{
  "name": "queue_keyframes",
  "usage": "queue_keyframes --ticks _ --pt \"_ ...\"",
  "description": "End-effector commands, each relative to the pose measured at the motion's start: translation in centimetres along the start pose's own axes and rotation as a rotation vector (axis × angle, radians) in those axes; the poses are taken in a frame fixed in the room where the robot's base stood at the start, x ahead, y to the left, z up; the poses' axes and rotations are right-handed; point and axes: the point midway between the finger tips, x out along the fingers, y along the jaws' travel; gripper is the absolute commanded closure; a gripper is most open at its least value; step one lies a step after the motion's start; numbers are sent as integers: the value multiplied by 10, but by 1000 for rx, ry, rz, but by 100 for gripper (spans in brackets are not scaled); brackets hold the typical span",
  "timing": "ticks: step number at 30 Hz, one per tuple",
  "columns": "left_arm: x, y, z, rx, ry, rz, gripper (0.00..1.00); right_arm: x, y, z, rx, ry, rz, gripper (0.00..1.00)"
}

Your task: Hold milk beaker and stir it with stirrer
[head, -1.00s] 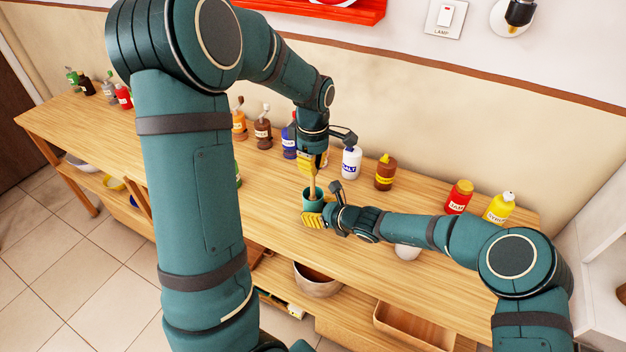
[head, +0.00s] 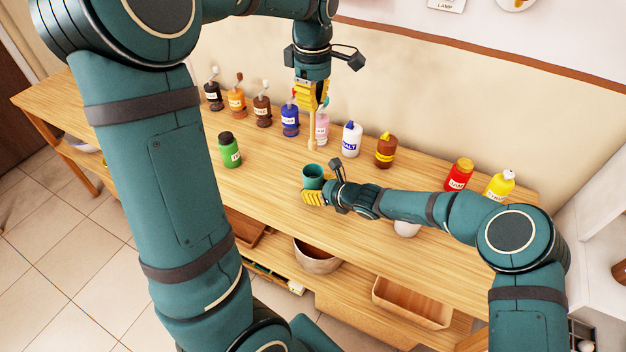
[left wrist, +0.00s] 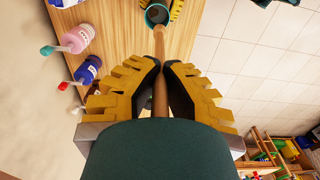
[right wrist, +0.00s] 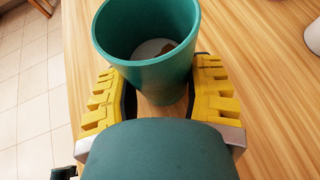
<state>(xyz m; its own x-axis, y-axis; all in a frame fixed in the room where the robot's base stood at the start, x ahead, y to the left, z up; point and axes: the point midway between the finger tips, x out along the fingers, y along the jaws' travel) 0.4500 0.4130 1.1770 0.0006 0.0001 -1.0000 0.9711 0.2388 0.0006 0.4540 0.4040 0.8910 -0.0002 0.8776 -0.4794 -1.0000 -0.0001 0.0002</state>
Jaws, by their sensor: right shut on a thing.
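The green milk beaker (head: 313,170) stands upright on the wooden counter in the head view. My right gripper (head: 314,197) is shut on it from the side. The beaker fills the right wrist view (right wrist: 148,75), with something whitish and a small brown patch at its bottom. My left gripper (head: 312,103) is shut on the wooden stirrer (head: 312,135) and points down above the counter. The stirrer's lower end is clear of the beaker, above its rim. In the left wrist view the stirrer (left wrist: 160,85) runs between the yellow fingers, with the beaker (left wrist: 156,15) beyond its tip.
Several bottles line the wall side, including a blue one (head: 290,120), a salt bottle (head: 352,140) and a brown one (head: 386,151). A green jar (head: 229,150) stands left. A red jam jar (head: 459,174) and a yellow bottle (head: 499,186) stand right. The counter near the beaker is clear.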

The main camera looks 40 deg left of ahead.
Motion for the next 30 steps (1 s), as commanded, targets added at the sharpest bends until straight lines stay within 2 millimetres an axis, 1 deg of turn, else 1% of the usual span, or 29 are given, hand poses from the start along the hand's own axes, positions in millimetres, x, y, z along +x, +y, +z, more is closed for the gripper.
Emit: queue_keyframes --ticks 8,15,20,30 --pt "3 0 0 0 0 -1 100 0 0 0 0 0 0 83" --pt "37 5 -3 0 -5 -6 100 0 0 0 0 0 0 83" --pt "42 6 -4 0 -5 -3 100 0 0 0 0 0 0 83" --pt "66 6 -4 -1 -5 -4 100 0 0 0 0 0 0 83"
